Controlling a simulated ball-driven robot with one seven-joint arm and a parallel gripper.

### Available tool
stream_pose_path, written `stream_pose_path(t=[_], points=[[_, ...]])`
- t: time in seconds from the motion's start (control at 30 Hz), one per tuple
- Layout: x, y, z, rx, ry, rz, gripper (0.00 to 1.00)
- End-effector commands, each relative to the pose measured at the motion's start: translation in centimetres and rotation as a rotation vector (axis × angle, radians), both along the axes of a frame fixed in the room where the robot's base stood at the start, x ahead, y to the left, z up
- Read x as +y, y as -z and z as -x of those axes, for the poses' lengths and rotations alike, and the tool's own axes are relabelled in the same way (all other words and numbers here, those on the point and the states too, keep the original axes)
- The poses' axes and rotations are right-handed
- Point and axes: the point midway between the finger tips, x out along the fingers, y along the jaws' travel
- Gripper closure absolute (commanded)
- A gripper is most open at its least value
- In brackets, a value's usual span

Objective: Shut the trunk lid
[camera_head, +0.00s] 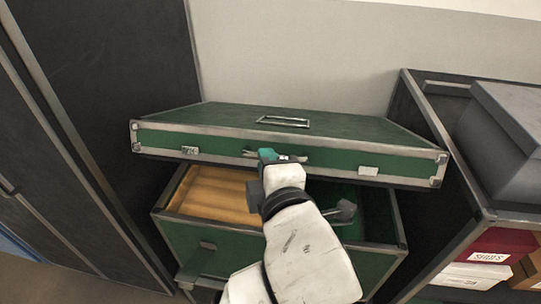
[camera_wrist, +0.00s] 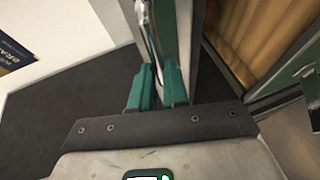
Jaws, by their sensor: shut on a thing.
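The green trunk lid (camera_head: 345,133) with a metal-edged rim is tilted partly open above the green trunk body (camera_head: 245,250) in the head view. A handle sits at the middle of its front edge. My gripper (camera_head: 268,156) is at that handle (camera_wrist: 150,35). In the wrist view my gripper (camera_wrist: 158,88) has its teal fingers closed on the handle, beside the lid's green front face (camera_wrist: 175,30). In the head view my arm hides part of the lid's front edge and the trunk's opening.
The trunk holds a tan wooden-looking section (camera_head: 212,192) at left. A dark cabinet (camera_head: 95,80) stands close on the left. A shelf unit (camera_head: 430,130) with a grey box (camera_head: 505,125) and smaller labelled boxes stands close on the right. A pale wall (camera_head: 300,60) is behind.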

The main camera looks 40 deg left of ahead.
Motion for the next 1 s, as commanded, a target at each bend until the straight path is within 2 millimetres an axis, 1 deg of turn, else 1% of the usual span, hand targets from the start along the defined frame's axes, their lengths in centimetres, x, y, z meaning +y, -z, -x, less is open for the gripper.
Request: stream_pose_path(t=[0.03, 0.37, 0.6, 0.8, 1.0], points=[[-0.2, 2.2, 0.4, -0.015, 0.0, -0.014, 1.0], [-1.4, 9.0, 2.2, -0.145, 0.001, -0.091, 1.0], [-2.0, 13.7, 3.2, -0.146, 0.0, -0.092, 1.0], [-2.2, 16.9, 3.6, -0.145, 0.001, -0.09, 1.0], [-2.3, 19.1, 3.7, -0.146, 0.001, -0.092, 1.0]])
